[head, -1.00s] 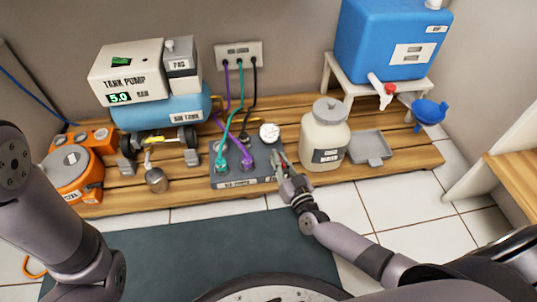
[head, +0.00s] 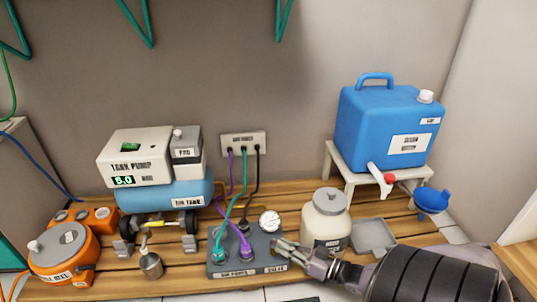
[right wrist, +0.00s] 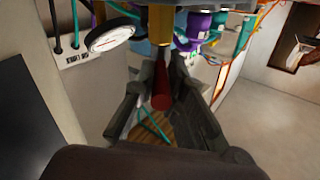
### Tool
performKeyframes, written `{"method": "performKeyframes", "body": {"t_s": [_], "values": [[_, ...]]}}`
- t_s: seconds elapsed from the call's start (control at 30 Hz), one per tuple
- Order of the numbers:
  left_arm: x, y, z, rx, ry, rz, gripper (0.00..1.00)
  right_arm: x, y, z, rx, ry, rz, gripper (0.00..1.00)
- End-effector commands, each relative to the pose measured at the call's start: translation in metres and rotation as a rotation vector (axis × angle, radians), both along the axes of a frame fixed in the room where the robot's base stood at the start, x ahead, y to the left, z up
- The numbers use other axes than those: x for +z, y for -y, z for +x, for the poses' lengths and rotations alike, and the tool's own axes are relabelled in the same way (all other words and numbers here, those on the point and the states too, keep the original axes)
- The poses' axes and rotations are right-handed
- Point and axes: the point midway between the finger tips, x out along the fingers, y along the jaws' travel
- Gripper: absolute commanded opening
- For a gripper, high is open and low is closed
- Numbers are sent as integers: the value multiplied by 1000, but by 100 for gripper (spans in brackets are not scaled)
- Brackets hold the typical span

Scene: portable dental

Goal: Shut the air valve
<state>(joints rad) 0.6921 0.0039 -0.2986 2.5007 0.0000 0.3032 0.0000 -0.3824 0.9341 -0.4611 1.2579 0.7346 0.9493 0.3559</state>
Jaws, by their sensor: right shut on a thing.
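The grey port block (head: 218,262) stands on the wooden deck, with a gauge (head: 270,221) at its back right corner. A label on its front right seems to read "valve". My right gripper (head: 282,246) is at the block's right end, below the gauge. In the right wrist view its fingers (right wrist: 162,92) are shut around a red valve handle (right wrist: 161,95), with a brass stem (right wrist: 160,28) beyond it. In the head view the gripper hides the handle. The handle's exact angle is hard to tell. My left gripper is not in view.
A white jar (head: 325,222) stands close to the right of my gripper, with a grey tray (head: 374,236) beyond it. Purple, teal and black lines run from the block to the wall plate (head: 243,139). The tank pump (head: 140,158) and air tank (head: 165,195) stand left.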

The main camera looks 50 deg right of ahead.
Motion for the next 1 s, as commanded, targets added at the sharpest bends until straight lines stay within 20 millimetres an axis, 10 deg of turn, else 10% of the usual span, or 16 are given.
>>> {"method": "performKeyframes", "body": {"t_s": [0.5, 0.8, 1.0], "values": [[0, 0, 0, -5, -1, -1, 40, -2, 2, -8, 14, -2, 2, 0], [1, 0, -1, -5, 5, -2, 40, -1, 4, -7, 10, 0, 1, 30], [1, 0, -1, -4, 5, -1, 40, -1, 5, -6, 9, 1, 0, 33]]}}
